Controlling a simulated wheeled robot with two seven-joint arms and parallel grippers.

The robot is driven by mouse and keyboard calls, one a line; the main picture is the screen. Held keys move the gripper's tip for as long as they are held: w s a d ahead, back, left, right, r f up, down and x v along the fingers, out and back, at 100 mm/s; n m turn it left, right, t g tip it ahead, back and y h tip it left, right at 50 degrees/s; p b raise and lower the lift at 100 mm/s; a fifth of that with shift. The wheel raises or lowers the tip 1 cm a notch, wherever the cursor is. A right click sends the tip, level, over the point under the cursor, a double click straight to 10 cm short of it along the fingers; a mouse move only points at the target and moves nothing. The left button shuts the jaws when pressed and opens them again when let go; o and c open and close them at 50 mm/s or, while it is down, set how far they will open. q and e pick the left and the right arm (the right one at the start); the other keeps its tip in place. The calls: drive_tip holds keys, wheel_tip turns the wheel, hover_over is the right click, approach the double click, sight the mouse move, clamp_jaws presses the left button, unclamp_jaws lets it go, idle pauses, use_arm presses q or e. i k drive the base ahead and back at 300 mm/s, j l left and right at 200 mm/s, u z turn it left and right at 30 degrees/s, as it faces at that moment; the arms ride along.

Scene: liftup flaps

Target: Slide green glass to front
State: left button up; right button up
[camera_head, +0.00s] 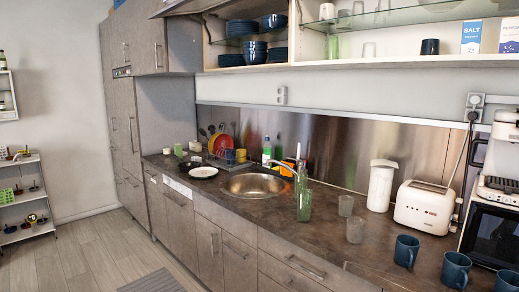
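Neither of my grippers shows in this view.
Two clear glasses (355,229) stand right of the green one, one behind the other. A white jug (381,185), a white toaster (425,207) and several dark blue mugs (406,250) fill the right side. The sink (254,185) lies left; the counter front there is clear.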

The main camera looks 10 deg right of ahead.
sight(332, 46)
drive_tip(key=i+j+z, duration=0.9)
drive_tip(key=j, duration=0.2)
drive_tip(key=i+j+z, duration=0.15)
drive_tip(key=j, duration=0.3)
drive_tip(key=i+j+z, duration=0.2)
drive_tip(key=j, duration=0.25)
drive_tip(key=j+z, duration=0.2)
drive_tip(key=j, duration=0.25)
drive_tip(key=k+j, duration=0.1)
drive_tip(key=j, duration=0.75)
drive_tip(key=u, duration=0.05)
